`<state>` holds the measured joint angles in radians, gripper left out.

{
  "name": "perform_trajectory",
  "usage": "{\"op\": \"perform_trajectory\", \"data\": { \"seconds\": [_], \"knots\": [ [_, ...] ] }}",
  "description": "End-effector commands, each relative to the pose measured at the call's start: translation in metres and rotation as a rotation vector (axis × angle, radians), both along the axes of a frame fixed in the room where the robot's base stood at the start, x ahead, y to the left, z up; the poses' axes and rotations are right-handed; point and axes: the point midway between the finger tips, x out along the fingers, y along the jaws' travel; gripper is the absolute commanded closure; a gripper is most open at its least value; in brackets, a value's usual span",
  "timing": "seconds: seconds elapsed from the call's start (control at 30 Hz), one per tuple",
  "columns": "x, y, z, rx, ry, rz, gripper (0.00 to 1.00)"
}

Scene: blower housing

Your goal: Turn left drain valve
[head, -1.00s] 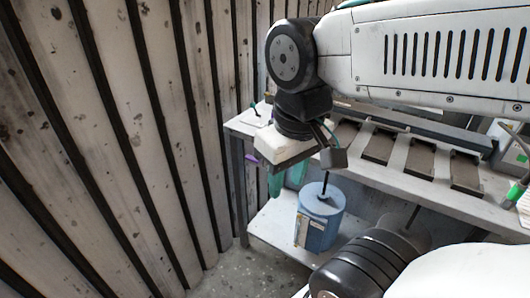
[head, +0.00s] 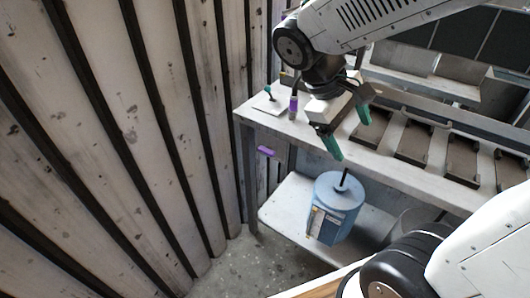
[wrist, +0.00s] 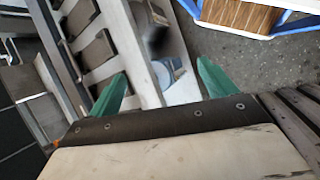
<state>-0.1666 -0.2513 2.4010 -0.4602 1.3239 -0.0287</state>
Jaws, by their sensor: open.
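My gripper (head: 353,140) is open, with its two green fingers apart and nothing between them. It hangs over the front edge of the bench, above and near the blue canister on the lower shelf. In the wrist view my gripper (wrist: 162,72) spans part of the bench edge and shelf. I cannot tell for sure which part is the left drain valve. A small green-topped lever (head: 269,92) and an upright purple-and-grey piece (head: 293,104) stand on the bench's left end.
The bench (head: 385,165) carries a row of dark trays (head: 414,143). The blue canister (head: 337,208) with a dark rod stands on the lower shelf (head: 285,205). A slatted wall (head: 120,130) closes off the left. Bare floor (head: 245,268) shows between wall and shelf.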

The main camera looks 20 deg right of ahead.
Motion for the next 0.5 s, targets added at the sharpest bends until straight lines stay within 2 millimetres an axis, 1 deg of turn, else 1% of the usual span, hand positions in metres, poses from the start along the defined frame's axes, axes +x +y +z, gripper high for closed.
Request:
{"op": "perform_trajectory", "data": {
  "seconds": [0.03, 0.17, 0.2, 0.27, 0.3, 0.37, 0.4, 0.47, 0.5],
  "knots": [
    [0.016, -0.001, -0.009, -0.062, 0.060, 0.058, 0.16],
    [0.057, -0.002, -0.027, -0.224, 0.183, 0.210, 0.16],
    [0.070, -0.001, -0.034, -0.273, 0.219, 0.259, 0.16],
    [0.090, 0.002, -0.046, -0.348, 0.269, 0.332, 0.16],
    [0.103, 0.006, -0.054, -0.397, 0.302, 0.383, 0.16],
    [0.123, 0.012, -0.068, -0.471, 0.349, 0.461, 0.16],
    [0.136, 0.017, -0.079, -0.521, 0.379, 0.515, 0.16],
    [0.155, 0.026, -0.096, -0.593, 0.423, 0.596, 0.16],
    [0.167, 0.034, -0.108, -0.643, 0.450, 0.653, 0.16]
  ]
}}
